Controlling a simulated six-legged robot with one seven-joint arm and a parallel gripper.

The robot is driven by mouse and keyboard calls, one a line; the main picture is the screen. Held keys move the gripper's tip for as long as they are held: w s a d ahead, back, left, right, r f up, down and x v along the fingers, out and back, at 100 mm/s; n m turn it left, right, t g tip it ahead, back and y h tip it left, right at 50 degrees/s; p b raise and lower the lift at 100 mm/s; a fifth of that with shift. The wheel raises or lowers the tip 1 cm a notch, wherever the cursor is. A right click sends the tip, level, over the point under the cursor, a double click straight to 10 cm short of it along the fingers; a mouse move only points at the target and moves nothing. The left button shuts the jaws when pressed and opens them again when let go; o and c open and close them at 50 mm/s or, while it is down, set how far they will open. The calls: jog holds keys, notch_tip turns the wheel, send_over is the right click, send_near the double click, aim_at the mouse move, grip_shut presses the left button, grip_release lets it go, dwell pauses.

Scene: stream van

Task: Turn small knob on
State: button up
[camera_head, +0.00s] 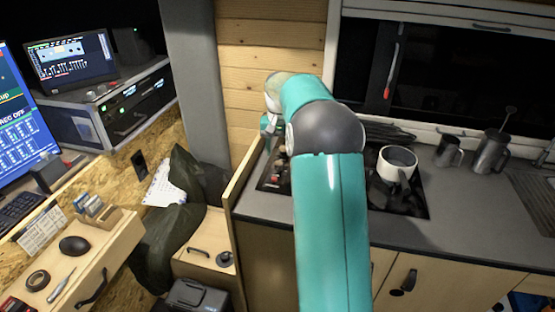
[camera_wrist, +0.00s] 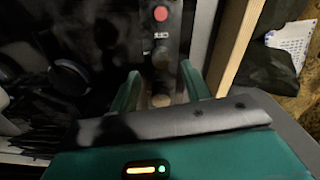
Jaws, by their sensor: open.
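In the wrist view a dark control strip carries a red round knob or button (camera_wrist: 161,14) at the top. Below it are a dark round knob (camera_wrist: 161,57) and a brownish round knob (camera_wrist: 161,100). My gripper (camera_wrist: 160,88) is open, with one teal finger on each side of the strip and the brownish knob between them. I cannot tell whether a finger touches it. No label clearly marks which one is the small knob.
A wooden divider edge (camera_wrist: 236,45) stands close to the right of the strip. A white pot (camera_head: 397,163) sits on the black cooktop (camera_head: 418,203), with metal mugs farther right. Dark, blurred utensils (camera_wrist: 45,115) lie left of my gripper in the wrist view.

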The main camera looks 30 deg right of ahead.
aim_at(279, 163)
jog(key=shift+w+f, duration=0.1)
jog(key=shift+f, duration=2.2)
jog(key=c, duration=1)
